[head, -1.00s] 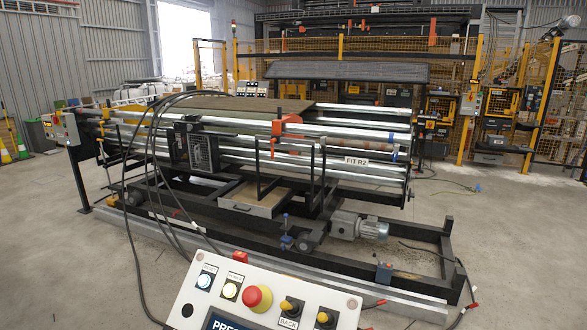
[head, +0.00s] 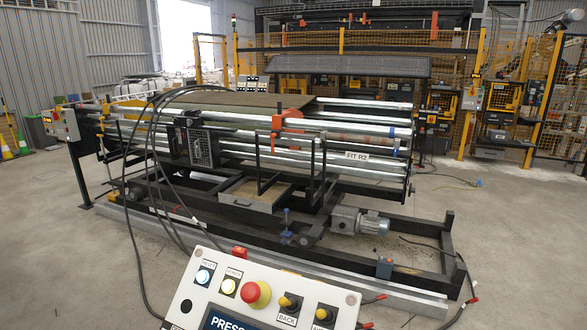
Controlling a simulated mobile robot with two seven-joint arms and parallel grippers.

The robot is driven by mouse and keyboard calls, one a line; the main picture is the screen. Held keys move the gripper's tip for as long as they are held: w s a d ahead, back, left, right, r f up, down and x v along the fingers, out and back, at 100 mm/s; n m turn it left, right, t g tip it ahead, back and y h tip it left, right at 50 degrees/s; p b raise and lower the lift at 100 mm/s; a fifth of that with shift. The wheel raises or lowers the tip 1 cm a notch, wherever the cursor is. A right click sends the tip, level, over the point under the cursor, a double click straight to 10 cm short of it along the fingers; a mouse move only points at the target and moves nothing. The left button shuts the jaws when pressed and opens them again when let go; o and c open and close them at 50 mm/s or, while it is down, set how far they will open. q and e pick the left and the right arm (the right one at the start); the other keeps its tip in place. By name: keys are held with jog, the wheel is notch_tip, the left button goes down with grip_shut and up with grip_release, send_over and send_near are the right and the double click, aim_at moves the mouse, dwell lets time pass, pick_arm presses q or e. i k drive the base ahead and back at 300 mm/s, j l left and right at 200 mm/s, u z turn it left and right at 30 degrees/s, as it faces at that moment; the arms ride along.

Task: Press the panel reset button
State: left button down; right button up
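The control panel (head: 215,299) stands tilted in the foreground at the bottom of the head view, its lower part cut off by the frame edge. The reset button (head: 203,277) is a small round pale-blue button at the panel's upper left, under a label reading RESET. Nothing covers or touches it. Beside it on the right is a whitish-yellow lit button (head: 228,287), its label hard to read. Neither my left nor my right gripper is in view.
A dark display (head: 232,323) starts below. A roller machine (head: 270,150) stands behind the panel, with black cables (head: 134,225) at left. Bare floor (head: 50,250) lies left.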

aim_at(203, 276)
jog(key=l+u, duration=0.4)
jog(key=k+l+u, duration=0.1)
jog(key=u, duration=0.25)
